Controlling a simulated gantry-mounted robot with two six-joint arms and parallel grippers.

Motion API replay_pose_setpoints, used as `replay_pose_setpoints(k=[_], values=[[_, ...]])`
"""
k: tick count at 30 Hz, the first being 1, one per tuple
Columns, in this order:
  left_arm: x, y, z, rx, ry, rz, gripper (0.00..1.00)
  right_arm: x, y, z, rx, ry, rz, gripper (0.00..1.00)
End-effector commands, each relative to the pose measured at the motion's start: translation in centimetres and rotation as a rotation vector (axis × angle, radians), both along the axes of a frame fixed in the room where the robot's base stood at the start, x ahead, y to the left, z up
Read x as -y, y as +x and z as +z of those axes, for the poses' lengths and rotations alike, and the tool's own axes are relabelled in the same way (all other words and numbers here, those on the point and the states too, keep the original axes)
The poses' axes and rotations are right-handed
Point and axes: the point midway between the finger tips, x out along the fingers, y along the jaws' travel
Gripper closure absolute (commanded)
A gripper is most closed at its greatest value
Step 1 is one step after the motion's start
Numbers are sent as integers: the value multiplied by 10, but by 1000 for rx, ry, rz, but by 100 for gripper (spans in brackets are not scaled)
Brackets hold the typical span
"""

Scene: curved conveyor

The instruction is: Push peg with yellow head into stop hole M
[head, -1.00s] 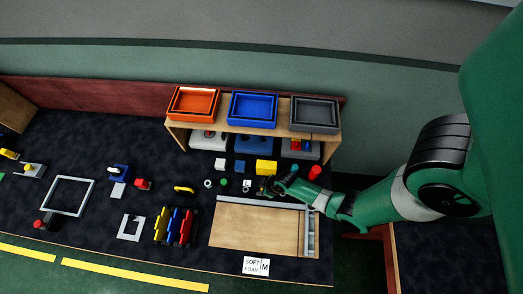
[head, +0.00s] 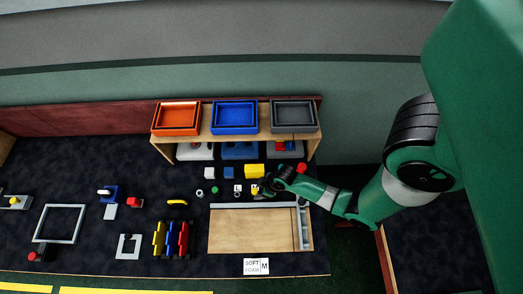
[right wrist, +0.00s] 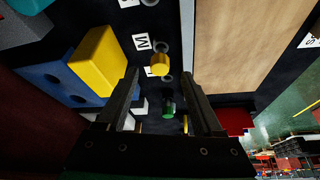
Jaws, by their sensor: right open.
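The peg with the yellow head (right wrist: 160,64) shows in the right wrist view just beyond my fingertips, close to a white label with M (right wrist: 142,42). A grey ring-shaped hole (right wrist: 162,45) lies beside that label; I cannot tell whether the peg stands in a hole. My right gripper (right wrist: 162,78) is open, its two fingers apart with nothing held between them. In the head view my right gripper (head: 264,186) is low over the row of small parts, at the back edge of the wooden board. My left gripper is not in view.
A green-headed peg (right wrist: 168,108) shows between my fingers. A yellow block (right wrist: 102,62) and a blue block (right wrist: 68,84) stand left of them. The wooden board (head: 245,230) lies in front, and a shelf with orange, blue and grey trays (head: 293,113) stands behind.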

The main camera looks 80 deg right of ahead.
Motion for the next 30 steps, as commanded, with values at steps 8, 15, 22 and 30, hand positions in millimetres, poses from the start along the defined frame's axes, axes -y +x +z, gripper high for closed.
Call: replay_pose_setpoints(k=[8,15,22,30], values=[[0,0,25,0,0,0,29,-2,-12,30,0,0,0,32],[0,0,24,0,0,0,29,-2,-12,29,0,0,0,32],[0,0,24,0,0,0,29,-2,-12,29,0,0,0,32],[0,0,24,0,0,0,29,-2,-12,29,0,0,0,32]])
